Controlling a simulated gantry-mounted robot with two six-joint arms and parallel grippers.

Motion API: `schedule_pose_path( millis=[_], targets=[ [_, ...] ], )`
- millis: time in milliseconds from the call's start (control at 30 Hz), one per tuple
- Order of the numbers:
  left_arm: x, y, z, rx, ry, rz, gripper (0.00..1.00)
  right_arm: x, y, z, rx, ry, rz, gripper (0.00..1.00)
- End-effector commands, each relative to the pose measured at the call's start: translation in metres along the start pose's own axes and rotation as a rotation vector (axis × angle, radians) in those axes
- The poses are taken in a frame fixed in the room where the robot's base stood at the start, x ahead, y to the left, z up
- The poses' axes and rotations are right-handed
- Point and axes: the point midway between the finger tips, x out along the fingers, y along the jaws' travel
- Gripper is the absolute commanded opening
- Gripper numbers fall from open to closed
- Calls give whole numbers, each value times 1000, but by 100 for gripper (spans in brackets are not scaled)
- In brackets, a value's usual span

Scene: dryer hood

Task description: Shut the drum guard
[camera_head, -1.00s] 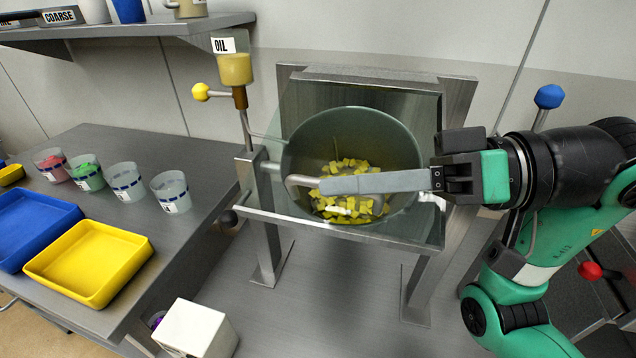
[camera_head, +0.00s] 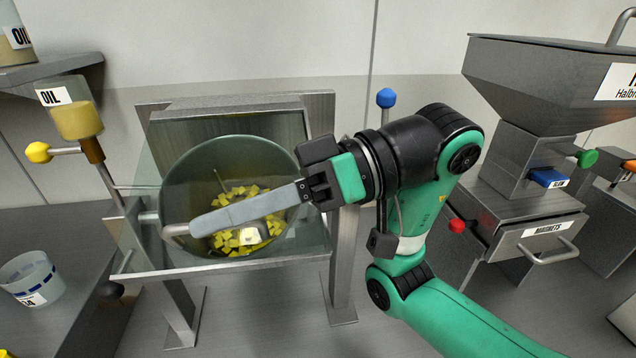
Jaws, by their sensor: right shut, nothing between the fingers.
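The drum (camera_head: 177,185) is a grey-green bowl in a metal frame, with yellow cubes (camera_head: 226,243) inside. The drum guard (camera_head: 308,238) looks like a clear pane around the front of the drum, with a metal bar along its lower edge; I cannot tell whether it is fully shut. My right gripper (camera_head: 198,227) reaches in from the right, its long grey fingers shut and empty across the drum mouth. A bent metal rod (camera_head: 174,230) shows by the fingertips, partly hidden; I cannot tell whether they touch. My left gripper is out of view.
An oil bottle (camera_head: 78,121) and a yellow-knobbed lever (camera_head: 39,152) stand left of the drum. A clear cup (camera_head: 32,278) is on the left table. A hopper machine (camera_head: 530,170) with a magnets drawer (camera_head: 538,240) stands at the right.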

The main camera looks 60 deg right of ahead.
Motion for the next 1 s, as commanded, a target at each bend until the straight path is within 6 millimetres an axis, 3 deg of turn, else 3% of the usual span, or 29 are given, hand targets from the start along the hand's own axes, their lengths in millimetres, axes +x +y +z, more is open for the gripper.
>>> schedule_pose_path(
  millis=[100,300,500,1000],
  targets=[
    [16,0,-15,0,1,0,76,-7,-25,-19,-4,3,1,0],
    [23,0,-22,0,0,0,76,-61,-31,-6,0,6,8,0],
    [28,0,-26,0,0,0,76,-93,-39,1,0,2,4,0],
    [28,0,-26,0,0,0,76,-99,-41,4,2,0,-3,0]
  ],
)
